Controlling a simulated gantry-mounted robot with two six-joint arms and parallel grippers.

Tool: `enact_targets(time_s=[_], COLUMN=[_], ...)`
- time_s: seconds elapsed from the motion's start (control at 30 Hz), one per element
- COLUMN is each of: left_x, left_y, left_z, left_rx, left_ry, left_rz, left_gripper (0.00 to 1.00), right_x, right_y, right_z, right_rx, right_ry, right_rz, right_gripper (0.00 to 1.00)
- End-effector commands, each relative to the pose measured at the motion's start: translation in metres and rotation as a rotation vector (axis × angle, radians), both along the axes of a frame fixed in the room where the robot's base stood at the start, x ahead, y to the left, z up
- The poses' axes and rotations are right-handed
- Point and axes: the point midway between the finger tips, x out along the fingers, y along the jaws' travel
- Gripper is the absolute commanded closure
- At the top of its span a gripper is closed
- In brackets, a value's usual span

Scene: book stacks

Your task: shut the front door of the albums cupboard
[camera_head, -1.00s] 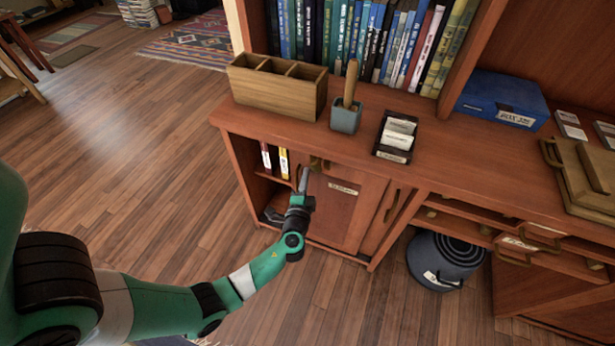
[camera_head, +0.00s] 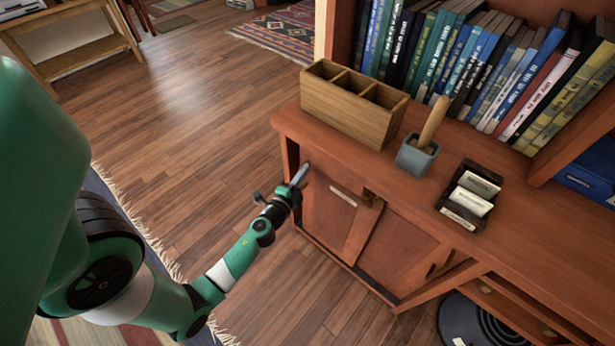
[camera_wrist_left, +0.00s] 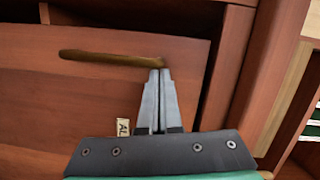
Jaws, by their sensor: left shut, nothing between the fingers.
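The albums cupboard (camera_head: 290,150) stands under the desk top. Its front door (camera_head: 322,217), a wood panel with a small pale label (camera_head: 343,195), covers the left part of the opening. My left gripper (camera_head: 302,173) is shut and empty at the door's upper left. In the left wrist view its fingertips (camera_wrist_left: 159,74) are at the end of a brass handle (camera_wrist_left: 110,57) on the panel; I cannot tell whether they touch. A narrow dark gap (camera_wrist_left: 214,75) runs beside the panel there. A label reading "AL" (camera_wrist_left: 123,126) is partly hidden. My right gripper is out of view.
On the desk top stand a wooden divided box (camera_head: 350,110), a grey cup (camera_head: 416,158) and a card tray (camera_head: 470,195). A row of books (camera_head: 460,70) stands behind them. A dark round bin (camera_head: 475,325) is on the floor at lower right.

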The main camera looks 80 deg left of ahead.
Motion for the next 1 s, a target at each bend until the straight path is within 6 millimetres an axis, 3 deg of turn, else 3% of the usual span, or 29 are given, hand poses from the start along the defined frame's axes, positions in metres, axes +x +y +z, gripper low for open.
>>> enact_targets(time_s=[0.2, 0.4, 0.8, 1.0], left_x=[-0.017, -0.023, -0.022, -0.011], left_y=[0.026, 0.033, 0.033, 0.013], left_z=[0.001, 0.001, 0.001, 0.005], left_rx=[0.000, 0.001, 0.001, 0.001], left_ry=[0.000, -0.003, -0.002, -0.003], left_rz=[-0.004, -0.007, -0.006, -0.004], left_gripper=[1.00, 1.00, 1.00, 1.00], right_x=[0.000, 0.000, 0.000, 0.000], right_y=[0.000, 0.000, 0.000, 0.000], right_z=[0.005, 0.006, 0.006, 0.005], right_rx=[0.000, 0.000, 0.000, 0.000], right_ry=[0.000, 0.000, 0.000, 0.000], right_rz=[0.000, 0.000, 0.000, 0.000], right_gripper=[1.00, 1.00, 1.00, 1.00])
